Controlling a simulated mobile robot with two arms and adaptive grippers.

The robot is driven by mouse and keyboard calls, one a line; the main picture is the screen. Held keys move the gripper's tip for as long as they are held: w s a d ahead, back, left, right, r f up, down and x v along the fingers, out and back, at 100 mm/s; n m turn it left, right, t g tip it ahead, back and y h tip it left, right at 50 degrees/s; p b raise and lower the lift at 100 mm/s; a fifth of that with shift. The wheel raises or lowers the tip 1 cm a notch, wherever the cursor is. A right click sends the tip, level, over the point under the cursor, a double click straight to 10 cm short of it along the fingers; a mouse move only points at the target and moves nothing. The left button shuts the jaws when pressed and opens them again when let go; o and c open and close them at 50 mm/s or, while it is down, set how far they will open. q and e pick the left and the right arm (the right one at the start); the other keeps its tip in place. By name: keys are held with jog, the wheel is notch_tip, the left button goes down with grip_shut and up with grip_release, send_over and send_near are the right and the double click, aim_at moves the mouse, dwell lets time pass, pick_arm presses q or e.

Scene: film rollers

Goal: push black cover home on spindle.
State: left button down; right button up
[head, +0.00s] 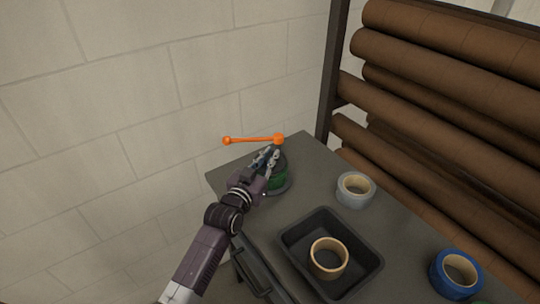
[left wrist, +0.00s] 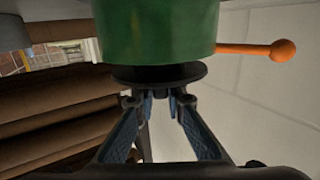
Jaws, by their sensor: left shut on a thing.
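A green drum (head: 277,181) stands on a dark base at the far corner of the grey table; it fills the top of the left wrist view (left wrist: 155,30). The black cover (left wrist: 180,74), a disc with a small stub, lies against or close to the drum's end. My left gripper (head: 270,157) reaches in from the left, and its fingers (left wrist: 158,100) are shut on the stub of the cover. An orange handle (head: 253,140) with a ball end sticks out beside the drum. The spindle is hidden, and I cannot tell whether a gap remains under the cover.
On the table, a grey tape roll (head: 356,189) sits right of the drum. A black tray (head: 290,254) holds a tan ring (head: 329,258). A blue tape roll (head: 457,274) is at the right. Large brown rolls (head: 440,60) hang on a rack behind; a block wall (head: 140,90) is at left.

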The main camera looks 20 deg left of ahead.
dwell(0.6)
pick_arm(q)
jog(key=shift+f, duration=0.45)
dwell(0.5)
jog(key=c, duration=1.3)
grip_release()
jog(key=shift+r, duration=0.15)
jog(key=shift+r+p, duration=3.3)
jog(key=shift+r, duration=0.15)
